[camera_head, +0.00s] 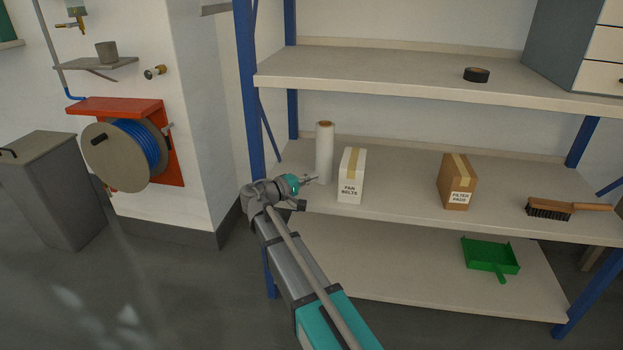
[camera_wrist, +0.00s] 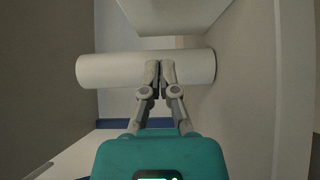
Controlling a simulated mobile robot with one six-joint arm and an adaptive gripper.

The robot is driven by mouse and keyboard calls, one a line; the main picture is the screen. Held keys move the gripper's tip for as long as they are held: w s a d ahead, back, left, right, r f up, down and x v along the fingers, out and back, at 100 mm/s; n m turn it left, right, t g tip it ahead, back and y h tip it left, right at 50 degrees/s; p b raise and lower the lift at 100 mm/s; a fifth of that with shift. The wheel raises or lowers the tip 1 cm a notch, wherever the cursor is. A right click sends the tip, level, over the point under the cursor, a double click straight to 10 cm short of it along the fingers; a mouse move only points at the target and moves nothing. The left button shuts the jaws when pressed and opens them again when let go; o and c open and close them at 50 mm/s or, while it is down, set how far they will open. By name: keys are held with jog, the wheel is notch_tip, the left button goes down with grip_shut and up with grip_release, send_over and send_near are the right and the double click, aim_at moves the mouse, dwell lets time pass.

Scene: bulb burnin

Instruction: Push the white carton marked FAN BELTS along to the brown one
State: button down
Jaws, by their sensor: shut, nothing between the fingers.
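The white carton marked FAN BELTS (camera_head: 350,177) stands upright on the middle shelf. The brown carton marked FILTER PADS (camera_head: 455,184) stands on the same shelf to its right, with a wide gap between them. My gripper (camera_head: 316,178) is shut and empty, just left of the white carton and apart from it, pointing towards it. In the wrist view my closed fingertips (camera_wrist: 160,66) show in front of a pale roll (camera_wrist: 105,70). A white face at the top edge, probably the white carton (camera_wrist: 175,14), lies beyond the fingertips.
The white roll (camera_head: 324,155) stands upright just behind my gripper, close to the white carton. The shelf (camera_head: 400,190) is bare between the cartons. A brush (camera_head: 567,207) lies right of the brown carton. A blue upright (camera_head: 247,110) stands at the left end.

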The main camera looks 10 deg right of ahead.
jog(key=shift+x, duration=4.1)
